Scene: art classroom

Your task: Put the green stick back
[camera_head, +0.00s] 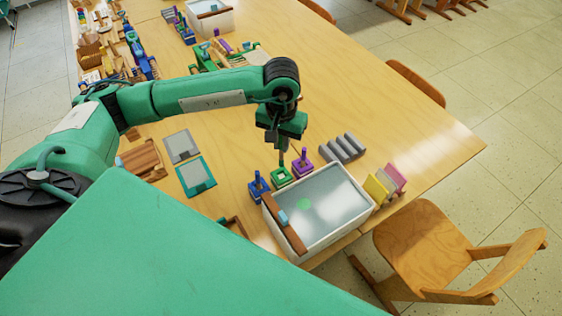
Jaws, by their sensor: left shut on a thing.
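My left gripper (281,146) points down and is shut on the thin green stick (281,160). It holds the stick over the green square stand (281,177); I cannot tell whether the stick's lower end is inside the stand or just above it. A blue stand (258,187) with its blue stick is to the left of it, and a purple stand (302,168) with its purple stick is to the right. My right gripper is not in view.
A white tray (349,222) with a grey surface and a green spot stands in front of the stands. Grey ridged blocks (343,148) and coloured cards (384,184) lie to the right. A wooden chair (425,245) is at the table's edge.

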